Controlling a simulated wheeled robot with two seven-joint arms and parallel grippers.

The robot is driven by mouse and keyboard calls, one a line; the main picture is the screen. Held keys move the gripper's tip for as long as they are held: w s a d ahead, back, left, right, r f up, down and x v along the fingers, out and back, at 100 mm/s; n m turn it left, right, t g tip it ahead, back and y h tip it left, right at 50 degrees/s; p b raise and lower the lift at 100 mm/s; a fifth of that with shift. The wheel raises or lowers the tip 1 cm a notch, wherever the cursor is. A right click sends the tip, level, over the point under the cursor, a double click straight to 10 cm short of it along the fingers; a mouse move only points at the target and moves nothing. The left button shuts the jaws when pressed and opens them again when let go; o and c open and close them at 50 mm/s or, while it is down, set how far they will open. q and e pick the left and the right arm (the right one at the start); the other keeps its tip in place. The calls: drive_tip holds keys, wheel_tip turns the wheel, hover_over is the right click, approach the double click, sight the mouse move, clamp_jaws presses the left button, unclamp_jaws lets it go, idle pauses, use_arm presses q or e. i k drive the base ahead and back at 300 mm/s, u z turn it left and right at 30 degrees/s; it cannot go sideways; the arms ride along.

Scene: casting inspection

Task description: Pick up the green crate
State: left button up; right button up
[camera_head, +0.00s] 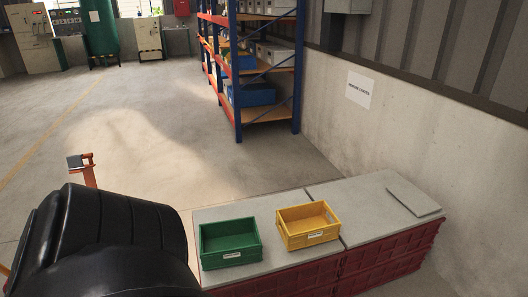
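The green crate (230,243) sits upright on a low grey-topped surface (262,205), near its left end. It has a small white label on its front face, and its open top shows no contents. A yellow crate (308,225) stands just right of it, also with a white label, with a small gap between the two. Neither of my grippers shows in the head view.
A flat grey slab (413,195) lies on the surface's right. Shelving (237,105) stands behind; open floor (150,130) lies left.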

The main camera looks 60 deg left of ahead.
sight(223, 243)
drive_tip(key=i, duration=0.1)
drive_tip(key=u, duration=1.75)
